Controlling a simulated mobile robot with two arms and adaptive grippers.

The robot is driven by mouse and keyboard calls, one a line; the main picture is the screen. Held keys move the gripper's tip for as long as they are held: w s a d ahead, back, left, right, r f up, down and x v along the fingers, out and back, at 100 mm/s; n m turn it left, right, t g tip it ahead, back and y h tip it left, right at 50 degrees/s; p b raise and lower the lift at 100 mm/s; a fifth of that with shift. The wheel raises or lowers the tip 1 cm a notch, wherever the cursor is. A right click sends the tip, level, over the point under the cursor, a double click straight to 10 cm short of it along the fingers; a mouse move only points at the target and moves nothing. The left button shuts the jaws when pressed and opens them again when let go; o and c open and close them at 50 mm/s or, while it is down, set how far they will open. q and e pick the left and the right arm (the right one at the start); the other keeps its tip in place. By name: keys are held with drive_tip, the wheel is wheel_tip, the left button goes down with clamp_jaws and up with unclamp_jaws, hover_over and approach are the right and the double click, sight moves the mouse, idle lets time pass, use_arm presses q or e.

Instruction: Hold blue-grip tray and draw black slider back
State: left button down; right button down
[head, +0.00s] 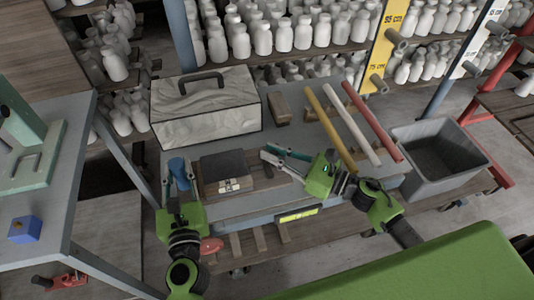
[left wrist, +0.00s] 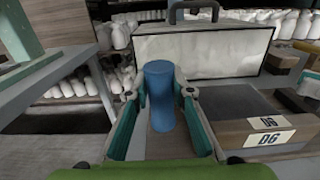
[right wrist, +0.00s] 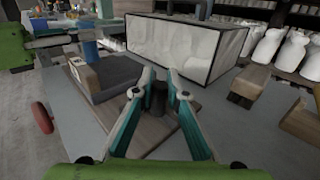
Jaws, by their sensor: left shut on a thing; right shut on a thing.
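The wooden tray (head: 258,184) lies on the grey bench with a dark block (head: 224,165) and a "D6" label at its front. Its upright blue grip (head: 177,172) is at the left end. My left gripper (head: 180,182) is shut on this grip, which stands between its fingers in the left wrist view (left wrist: 159,95). The black slider (right wrist: 158,98) is a short dark post at the tray's other end. My right gripper (right wrist: 159,90) is shut on it, one finger on each side. In the head view the right gripper (head: 267,156) mostly hides the slider.
A pale case with a dark handle (head: 205,108) stands behind the tray. Yellow, white and red rods (head: 372,121) and a grey bin (head: 437,150) are to the right. Wooden blocks (head: 281,107) lie behind my right gripper. A side table (head: 60,170) stands left.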

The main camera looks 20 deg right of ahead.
sight(275, 153)
use_arm(q)
drive_tip(key=shift+a+f, duration=0.2)
drive_tip(key=shift+f, duration=0.1)
use_arm(e)
drive_tip(key=shift+w+d, duration=0.1)
drive_tip(key=shift+d, duration=0.1)
use_arm(q)
drive_tip(key=shift+d, duration=0.1)
use_arm(e)
drive_tip(key=c, duration=2)
unclamp_jaws()
drive_tip(key=shift+d, duration=0.1)
drive_tip(key=shift+r, duration=0.15)
drive_tip(key=shift+r, duration=0.3)
wheel_tip(275, 153, up, 9)
drive_tip(key=shift+r, duration=0.1)
use_arm(q)
drive_tip(key=c, duration=1.8)
unclamp_jaws()
drive_tip(key=shift+o, duration=0.5)
drive_tip(key=shift+w+r, duration=0.1)
